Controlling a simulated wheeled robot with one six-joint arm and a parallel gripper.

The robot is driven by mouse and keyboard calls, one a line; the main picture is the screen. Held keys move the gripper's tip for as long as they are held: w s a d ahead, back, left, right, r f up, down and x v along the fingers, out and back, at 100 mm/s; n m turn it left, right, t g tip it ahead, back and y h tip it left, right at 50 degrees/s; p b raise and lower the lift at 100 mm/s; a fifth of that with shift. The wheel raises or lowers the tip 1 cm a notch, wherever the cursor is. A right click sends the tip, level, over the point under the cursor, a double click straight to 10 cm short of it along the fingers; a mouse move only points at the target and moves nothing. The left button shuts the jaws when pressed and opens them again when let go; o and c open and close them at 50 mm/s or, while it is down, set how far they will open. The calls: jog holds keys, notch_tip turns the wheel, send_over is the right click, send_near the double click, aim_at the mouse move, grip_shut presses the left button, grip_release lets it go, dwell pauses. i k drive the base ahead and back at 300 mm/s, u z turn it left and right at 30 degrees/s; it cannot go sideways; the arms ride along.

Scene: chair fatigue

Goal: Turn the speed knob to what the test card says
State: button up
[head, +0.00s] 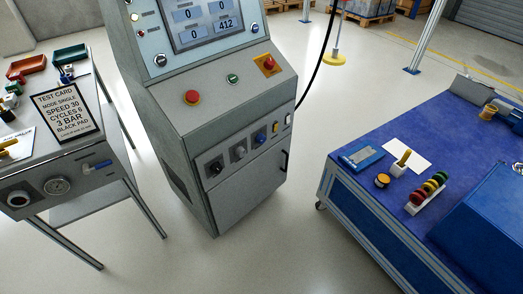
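The test card (62,112) stands on the left table and reads "MODE SINGLE, SPEED 30, CYCLES 6, 3 BAR, BLACK PAD"; its last line is too small to read. The grey control cabinet (228,98) stands in the middle. Its lower front panel carries a row of controls: a black knob (216,168), a grey knob (239,153), a blue knob (260,138) and smaller parts to the right. Their labels and pointer settings are too small to read, so I cannot tell which is the speed knob. My gripper is not in view.
The cabinet's screen (207,20) shows several zeros and 412. A red mushroom button (192,97) and a red switch on yellow (269,63) sit on the sloping desk. A blue workbench (400,140) with small parts stands at right. Grey floor (285,225) lies clear between.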

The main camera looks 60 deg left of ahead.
aim_at(240, 152)
jog(key=u, duration=0.6)
jog(key=i, duration=0.8)
jog(key=u, duration=0.9)
